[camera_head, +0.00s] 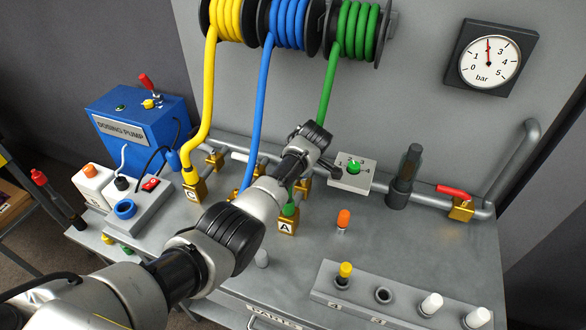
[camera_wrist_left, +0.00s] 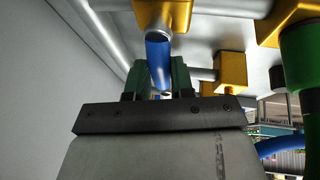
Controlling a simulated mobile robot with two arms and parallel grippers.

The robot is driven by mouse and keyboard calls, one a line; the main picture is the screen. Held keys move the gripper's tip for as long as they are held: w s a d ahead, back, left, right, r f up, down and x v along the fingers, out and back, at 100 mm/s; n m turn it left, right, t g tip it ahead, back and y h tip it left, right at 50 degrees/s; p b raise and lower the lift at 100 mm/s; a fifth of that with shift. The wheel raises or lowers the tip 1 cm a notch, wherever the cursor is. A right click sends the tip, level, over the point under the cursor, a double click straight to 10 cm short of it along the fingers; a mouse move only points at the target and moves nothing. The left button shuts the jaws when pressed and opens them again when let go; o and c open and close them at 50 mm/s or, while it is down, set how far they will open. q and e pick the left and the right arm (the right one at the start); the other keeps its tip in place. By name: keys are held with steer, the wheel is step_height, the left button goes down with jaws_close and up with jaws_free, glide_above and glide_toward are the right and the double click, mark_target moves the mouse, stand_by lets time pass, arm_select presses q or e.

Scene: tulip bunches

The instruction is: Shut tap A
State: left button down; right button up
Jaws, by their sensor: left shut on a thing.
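Tap A is at the brass block marked A (camera_head: 288,222), where the green hose (camera_head: 327,95) ends. My left arm crosses the bench to the pipe; its gripper's fingers are hidden in the head view. In the left wrist view my left gripper (camera_wrist_left: 158,76) is shut on a blue rounded piece (camera_wrist_left: 157,48) that sticks out of a brass fitting (camera_wrist_left: 163,14). I cannot tell whether it is a handle or a hose end. A green hose end (camera_wrist_left: 300,55) on another brass block is to its right, apart from the fingers. My right gripper is not in view.
A brass block marked C (camera_head: 194,190) with a yellow hose, a blue dosing pump (camera_head: 137,118), a dial box (camera_head: 352,174) and a red-handled valve (camera_head: 460,208) stand around. A rack (camera_head: 405,298) is at the front. Hoses hang close to my arm.

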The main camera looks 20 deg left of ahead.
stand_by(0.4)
arm_select(q)
steer(key=c, duration=1)
jaws_free()
steer(key=shift+r, duration=0.1)
steer(key=b+v, duration=0.1)
steer(key=v, duration=0.9)
steer(key=shift+s+d+r, duration=0.1)
steer(key=shift+r, duration=0.2)
steer(key=shift+d, duration=0.1)
